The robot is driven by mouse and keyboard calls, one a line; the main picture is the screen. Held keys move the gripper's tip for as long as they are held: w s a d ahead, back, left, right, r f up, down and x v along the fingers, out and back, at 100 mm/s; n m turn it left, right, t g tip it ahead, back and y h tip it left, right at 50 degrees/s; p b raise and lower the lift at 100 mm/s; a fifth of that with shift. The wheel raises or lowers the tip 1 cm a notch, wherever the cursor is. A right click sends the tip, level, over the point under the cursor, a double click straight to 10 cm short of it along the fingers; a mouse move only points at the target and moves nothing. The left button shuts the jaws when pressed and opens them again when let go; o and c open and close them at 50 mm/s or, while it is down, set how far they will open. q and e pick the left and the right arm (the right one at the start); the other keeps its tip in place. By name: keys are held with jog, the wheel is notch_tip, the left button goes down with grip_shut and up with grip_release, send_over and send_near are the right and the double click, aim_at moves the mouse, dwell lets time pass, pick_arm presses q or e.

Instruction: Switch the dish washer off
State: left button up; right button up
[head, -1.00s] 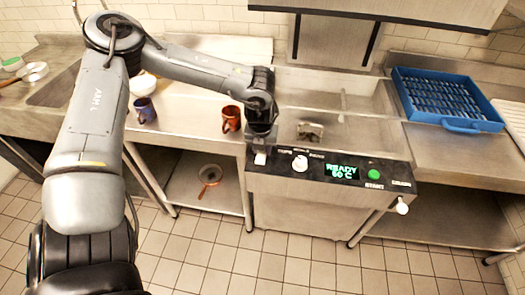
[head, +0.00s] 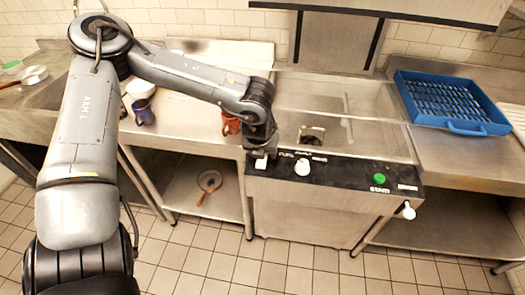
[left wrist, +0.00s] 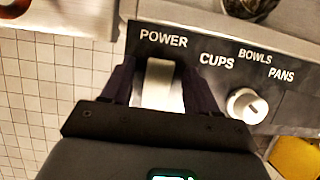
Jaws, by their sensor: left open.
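The dish washer (head: 300,212) stands in the middle, with a black control panel along its front top edge. Its white power switch (head: 261,163) is at the panel's left end, and in the left wrist view the switch (left wrist: 160,82) sits under the word POWER. My left gripper (head: 262,150) is at the switch; in the left wrist view its two dark fingers (left wrist: 160,88) stand apart on either side of it. I cannot tell whether they touch it. The white dial (head: 302,167) and green start button (head: 379,179) are further right. The panel's display is dark. My right gripper is not in view.
A red mug (head: 230,124) and a blue mug (head: 143,112) stand on the left counter. A blue rack (head: 452,102) lies on the right counter. A strainer (head: 209,182) is on the lower left shelf. A white handle (head: 408,211) sticks out at the dish washer's right.

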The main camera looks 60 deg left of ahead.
aim_at(260, 168)
pick_arm(q)
jog(key=shift+r, duration=0.1)
jog(key=b+v, duration=0.1)
jog(key=v, duration=0.9)
jog(key=shift+s+r, duration=0.15)
jog(key=shift+r, duration=0.15)
